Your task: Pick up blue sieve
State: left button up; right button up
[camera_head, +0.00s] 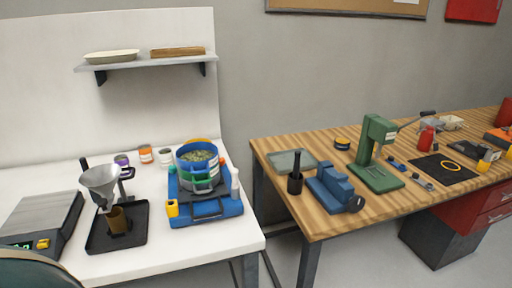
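The blue sieve (196,152) is the top ring of a round stack on the white table. It holds a greenish-grey material. A green ring (203,185) sits below it. Neither of my grippers is in view.
To the left are a funnel (101,181) over a black tray (131,239) and a scale (40,222). Several small jars (145,153) stand behind. A shelf (147,61) hangs above. A wooden bench (328,221) with a blue vise (332,186) and green press (375,150) stands right, across a gap.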

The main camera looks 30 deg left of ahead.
aim_at(196, 158)
jog(key=u, duration=1.35)
